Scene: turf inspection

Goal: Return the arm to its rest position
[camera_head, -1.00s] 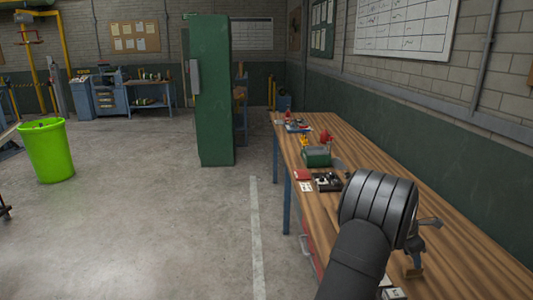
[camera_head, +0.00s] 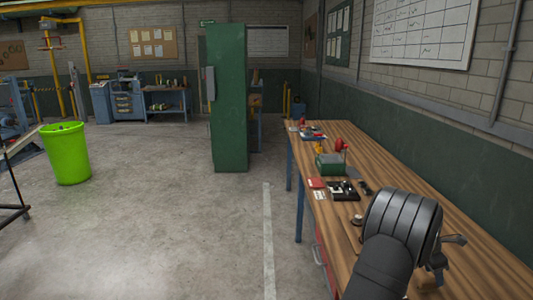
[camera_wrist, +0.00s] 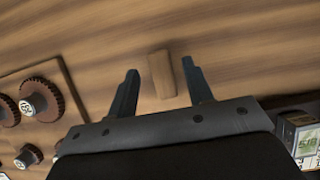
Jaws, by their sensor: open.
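My gripper (camera_wrist: 160,88) is open in the wrist view, its two dark fingers spread apart over the wooden workbench. A small wooden block (camera_wrist: 162,74) shows between the fingertips, and neither finger appears to touch it. I cannot tell how far above the bench the fingers are. In the head view my black arm reaches in from the lower right over the workbench (camera_head: 470,240). There the gripper (camera_head: 440,262) is partly hidden behind my arm.
A green box (camera_head: 330,165), a black tray (camera_head: 344,190) and a red item (camera_head: 316,183) sit on the bench. Gear-like parts (camera_wrist: 40,100) lie on a board at left in the wrist view. A green cabinet (camera_head: 229,100) and lime bin (camera_head: 66,155) stand on open floor (camera_head: 160,220).

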